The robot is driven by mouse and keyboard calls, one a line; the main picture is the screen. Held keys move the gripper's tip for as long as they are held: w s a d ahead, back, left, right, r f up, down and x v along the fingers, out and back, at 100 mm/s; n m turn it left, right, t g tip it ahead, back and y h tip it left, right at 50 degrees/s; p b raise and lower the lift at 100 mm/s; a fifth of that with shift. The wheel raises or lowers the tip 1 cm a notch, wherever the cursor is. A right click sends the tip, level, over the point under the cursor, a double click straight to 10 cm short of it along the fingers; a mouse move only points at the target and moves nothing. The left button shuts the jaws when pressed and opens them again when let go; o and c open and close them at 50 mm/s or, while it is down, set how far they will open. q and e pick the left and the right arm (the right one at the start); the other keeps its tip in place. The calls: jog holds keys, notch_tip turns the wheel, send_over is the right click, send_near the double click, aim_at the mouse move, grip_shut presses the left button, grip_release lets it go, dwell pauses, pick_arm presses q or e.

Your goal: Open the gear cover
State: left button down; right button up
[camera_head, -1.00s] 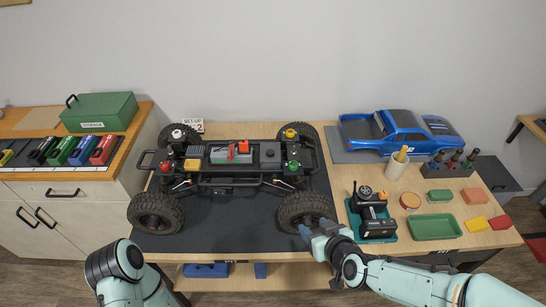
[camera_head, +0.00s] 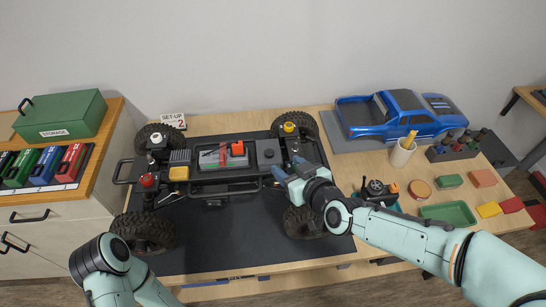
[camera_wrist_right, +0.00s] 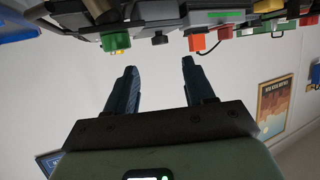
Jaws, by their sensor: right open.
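The RC crawler chassis (camera_head: 225,188) stands on a dark mat on the bench, with its four-wheeled frame and coloured parts exposed. I cannot tell for certain which part is the gear cover. A black box (camera_head: 268,152) with a round top sits right of the orange block (camera_head: 238,148). My right gripper (camera_head: 281,172) is at the chassis's right side, open and empty. In the right wrist view its fingers (camera_wrist_right: 158,66) are apart, with a green part (camera_wrist_right: 115,40) and a small black knob (camera_wrist_right: 160,38) beyond them. My left arm shows at lower left; its gripper is out of view.
A blue truck body (camera_head: 400,115) stands at the back right. A controller (camera_head: 376,190), a cup (camera_head: 402,153) and a green tray (camera_head: 449,214) are on the right. A green storage box (camera_head: 62,115) is on the left cabinet. The mat (camera_head: 235,245) in front is clear.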

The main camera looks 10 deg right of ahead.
aim_at(270, 153)
jog(key=b+x, duration=0.2)
jog(key=x, duration=0.5)
jog(key=shift+w+a+f, duration=0.15)
jog(key=shift+w+f, duration=0.1)
jog(key=shift+w+a+f, duration=0.1)
jog(key=shift+w+a, duration=0.05)
jog(key=shift+w, duration=0.25)
grip_shut()
